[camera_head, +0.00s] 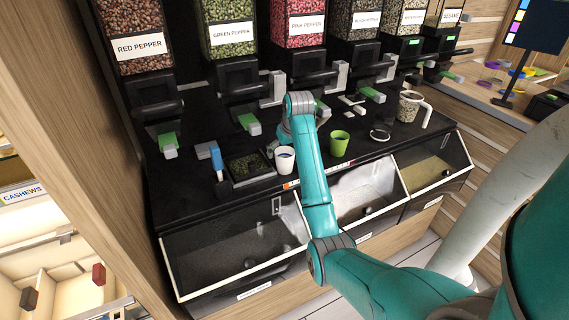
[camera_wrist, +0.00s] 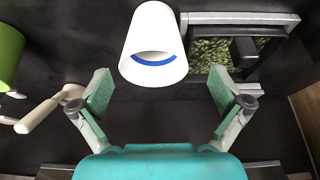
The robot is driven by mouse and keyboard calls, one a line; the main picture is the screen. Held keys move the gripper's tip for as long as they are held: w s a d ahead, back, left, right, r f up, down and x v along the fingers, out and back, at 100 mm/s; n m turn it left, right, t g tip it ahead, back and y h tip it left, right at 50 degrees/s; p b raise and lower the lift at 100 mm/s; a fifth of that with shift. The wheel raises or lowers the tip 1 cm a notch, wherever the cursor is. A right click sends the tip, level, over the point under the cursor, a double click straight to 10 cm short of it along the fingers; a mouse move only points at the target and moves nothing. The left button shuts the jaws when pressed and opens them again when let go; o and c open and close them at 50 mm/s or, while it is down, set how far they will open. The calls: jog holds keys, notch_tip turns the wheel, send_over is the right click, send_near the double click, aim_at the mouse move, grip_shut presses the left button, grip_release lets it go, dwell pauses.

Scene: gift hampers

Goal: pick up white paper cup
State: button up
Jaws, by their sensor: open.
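The white paper cup (camera_head: 285,160) stands upright on the black counter in the head view, between a small tray and a green cup. In the wrist view the white cup (camera_wrist: 150,30) is at the top centre, with a blue band at its opening. My gripper (camera_wrist: 160,75) is open and empty, its two teal-padded fingers spread wide to the left and right of the cup's near end. No finger visibly touches the cup. In the head view my gripper is mostly hidden behind my arm, close behind the cup.
The green cup (camera_head: 340,140) stands right of the white cup. The black tray of green seeds (camera_head: 272,177) and a blue-handled tool (camera_head: 216,158) are on the left. Dispensers, including green pepper (camera_head: 232,35), line the back. A pale handle (camera_wrist: 45,115) lies left of my fingers.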

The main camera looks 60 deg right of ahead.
jog(key=shift+d+x, duration=0.15)
jog(key=shift+x, duration=1.2)
jog(key=shift+d+x, duration=0.15)
jog(key=shift+x, duration=1.2)
jog(key=shift+s+r, duration=0.1)
jog(key=shift+s, duration=0.05)
jog(key=c, duration=0.9)
